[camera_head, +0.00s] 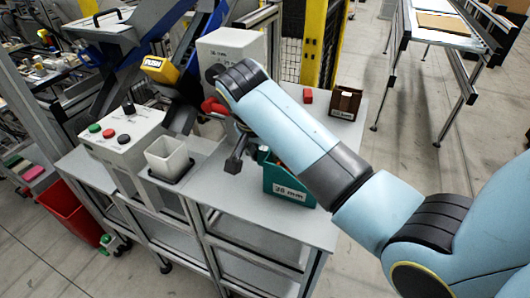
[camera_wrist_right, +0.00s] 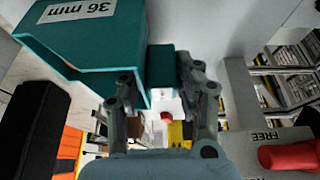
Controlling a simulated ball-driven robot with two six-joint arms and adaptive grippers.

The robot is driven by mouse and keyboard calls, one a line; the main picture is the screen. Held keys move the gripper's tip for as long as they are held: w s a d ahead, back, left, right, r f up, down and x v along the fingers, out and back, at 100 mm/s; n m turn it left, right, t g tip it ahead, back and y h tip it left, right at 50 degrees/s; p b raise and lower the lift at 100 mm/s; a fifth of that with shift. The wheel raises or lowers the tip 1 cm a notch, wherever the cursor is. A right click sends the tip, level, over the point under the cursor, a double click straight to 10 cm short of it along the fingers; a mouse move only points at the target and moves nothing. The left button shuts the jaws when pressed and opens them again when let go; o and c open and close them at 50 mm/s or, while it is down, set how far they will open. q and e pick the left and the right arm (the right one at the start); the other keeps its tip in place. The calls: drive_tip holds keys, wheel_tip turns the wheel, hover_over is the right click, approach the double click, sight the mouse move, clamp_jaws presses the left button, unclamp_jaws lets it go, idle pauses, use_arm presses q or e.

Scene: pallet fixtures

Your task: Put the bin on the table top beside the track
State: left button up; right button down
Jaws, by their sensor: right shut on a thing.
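The teal bin (camera_head: 288,190), labelled 36 mm, is at the front right of the grey table top (camera_head: 265,220), partly hidden behind my right arm. I cannot tell whether its base touches the table. In the right wrist view the bin (camera_wrist_right: 100,45) fills the upper left. My right gripper (camera_wrist_right: 168,65) is shut on a teal edge part of it. In the head view the right gripper (camera_head: 238,155) is at the bin's left side, its jaws partly hidden. A strip running past a white cup (camera_head: 168,158) may be the track. My left gripper is not in view.
A control box (camera_head: 122,140) with buttons stands left of the cup. A brown box (camera_head: 345,102) and a small red block (camera_head: 308,96) lie at the table's back right. A red lever (camera_head: 213,106) is close to my right wrist. The front of the table top is bare.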

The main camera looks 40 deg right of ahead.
drive_tip(key=shift+r, duration=0.1)
drive_tip(key=c, duration=1.2)
unclamp_jaws()
drive_tip(key=shift+f, duration=0.2)
drive_tip(key=shift+o, duration=1.4)
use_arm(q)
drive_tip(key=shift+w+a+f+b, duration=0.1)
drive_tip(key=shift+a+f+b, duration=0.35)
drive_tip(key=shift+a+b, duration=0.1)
use_arm(e)
drive_tip(key=v, duration=1.2)
drive_tip(key=shift+r, duration=0.2)
